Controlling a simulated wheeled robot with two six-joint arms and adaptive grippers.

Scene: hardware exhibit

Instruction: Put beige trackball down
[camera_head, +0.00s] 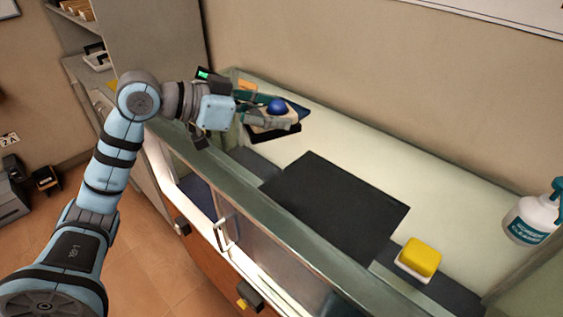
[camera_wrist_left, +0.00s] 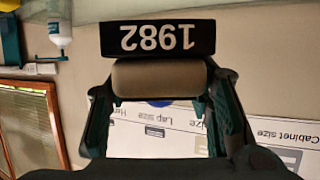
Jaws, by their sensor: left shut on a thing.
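My left gripper (camera_head: 268,116) is shut on the beige trackball (camera_head: 263,124), whose blue ball (camera_head: 277,105) faces up. The trackball is over the far left end of the display case, and I cannot tell whether it touches anything below. In the left wrist view the trackball's beige body (camera_wrist_left: 158,78) lies between the two fingers (camera_wrist_left: 160,88). Just beyond it is a black block marked 1982 (camera_wrist_left: 157,38), upside down in that view. My right gripper is not in view.
The display case (camera_head: 270,212) has a black mat (camera_head: 335,205) with clear room on it. A yellow sponge (camera_head: 420,255) on a white dish and a spray bottle (camera_head: 532,218) stand at the right. A grey cabinet (camera_head: 155,35) stands at the back left.

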